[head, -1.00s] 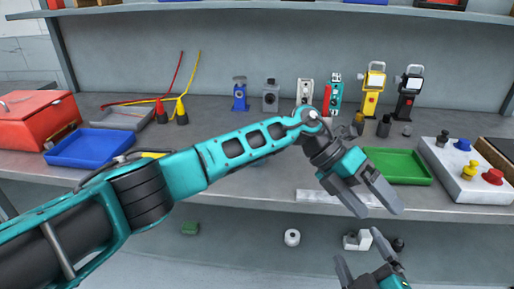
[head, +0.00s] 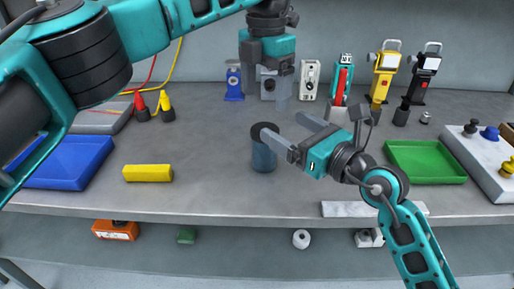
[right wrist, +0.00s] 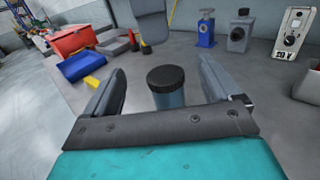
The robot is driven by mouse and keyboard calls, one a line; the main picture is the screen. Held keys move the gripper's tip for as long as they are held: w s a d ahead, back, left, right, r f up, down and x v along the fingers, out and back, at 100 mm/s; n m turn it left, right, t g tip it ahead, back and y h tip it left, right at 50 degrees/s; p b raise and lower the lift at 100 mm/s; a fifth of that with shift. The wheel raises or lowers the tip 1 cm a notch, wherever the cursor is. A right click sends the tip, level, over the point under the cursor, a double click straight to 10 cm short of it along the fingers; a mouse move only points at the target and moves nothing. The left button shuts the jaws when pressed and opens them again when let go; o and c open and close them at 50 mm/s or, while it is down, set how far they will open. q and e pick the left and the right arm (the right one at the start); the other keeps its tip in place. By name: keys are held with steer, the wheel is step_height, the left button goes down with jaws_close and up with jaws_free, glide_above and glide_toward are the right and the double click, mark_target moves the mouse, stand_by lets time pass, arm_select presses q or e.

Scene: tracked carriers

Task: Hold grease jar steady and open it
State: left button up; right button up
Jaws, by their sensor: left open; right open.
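The grease jar (head: 264,157) is a blue-grey cylinder with a dark ribbed lid (head: 265,131). It stands upright on the grey bench, and in the right wrist view the jar (right wrist: 168,98) shows between the fingers. My right gripper (head: 286,136) is open, its fingers pointing left at the jar; the near finger overlaps the lid's edge in the head view. Whether it touches the jar I cannot tell. My left gripper (head: 265,95) is open and points down, behind and above the jar. Its fingers hold nothing.
A blue tray (head: 70,180) and a yellow block (head: 147,173) lie to the left. A green tray (head: 427,180) and a white button panel (head: 480,160) are to the right. Several devices stand along the back. The bench in front of the jar is clear.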

mark_target(265, 145)
arm_select(q)
steer(key=shift+d, duration=0.1)
arm_select(e)
step_height(265, 145, down, 8)
steer(key=shift+d+r, duration=0.1)
steer(key=x, duration=0.5)
steer(key=shift+w+a, duration=0.25)
steer(key=shift+a, duration=0.05)
steer(key=shift+x, duration=0.85)
steer(key=shift+c, duration=0.4)
